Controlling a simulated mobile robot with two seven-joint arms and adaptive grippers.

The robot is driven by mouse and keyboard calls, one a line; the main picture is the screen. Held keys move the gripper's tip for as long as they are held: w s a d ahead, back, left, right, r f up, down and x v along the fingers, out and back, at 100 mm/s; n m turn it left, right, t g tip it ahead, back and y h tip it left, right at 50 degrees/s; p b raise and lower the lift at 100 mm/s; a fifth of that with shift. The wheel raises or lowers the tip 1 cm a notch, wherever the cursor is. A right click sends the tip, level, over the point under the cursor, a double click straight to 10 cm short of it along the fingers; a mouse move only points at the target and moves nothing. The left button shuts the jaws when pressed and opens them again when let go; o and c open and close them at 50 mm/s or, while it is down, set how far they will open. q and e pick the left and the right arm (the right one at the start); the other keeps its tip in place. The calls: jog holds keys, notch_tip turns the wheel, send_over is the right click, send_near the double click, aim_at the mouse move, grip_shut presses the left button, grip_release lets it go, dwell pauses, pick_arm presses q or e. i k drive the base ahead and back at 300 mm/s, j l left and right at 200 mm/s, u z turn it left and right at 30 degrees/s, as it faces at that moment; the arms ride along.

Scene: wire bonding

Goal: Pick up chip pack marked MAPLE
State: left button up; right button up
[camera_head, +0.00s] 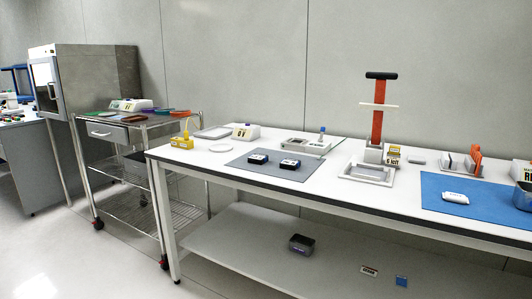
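Two small dark packs with white labels lie side by side on the grey mat (240,162) on the white workbench: a left dark pack (258,158) and a right dark pack (290,163). Their labels are too small to read, so I cannot tell whether either is marked MAPLE. A dark box (301,244) with a small label stands on the bench's lower shelf; its label is also unreadable. A small white pack (455,198) lies on the blue mat (433,183) at the right. Neither of my grippers is in view.
A wire cart (128,128) adjoins the bench's left end. The floor in front is clear.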

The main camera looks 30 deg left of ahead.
aim_at(288, 164)
jog(key=i+j+u, duration=0.15)
jog(key=i+j, duration=0.3)
jog(key=i+j+u, duration=0.15)
jog(key=i+j, duration=0.25)
jog(key=i, duration=0.15)
jog(key=i+j+u, duration=0.1)
jog(key=i+j, duration=0.25)
jog(key=i, duration=0.2)
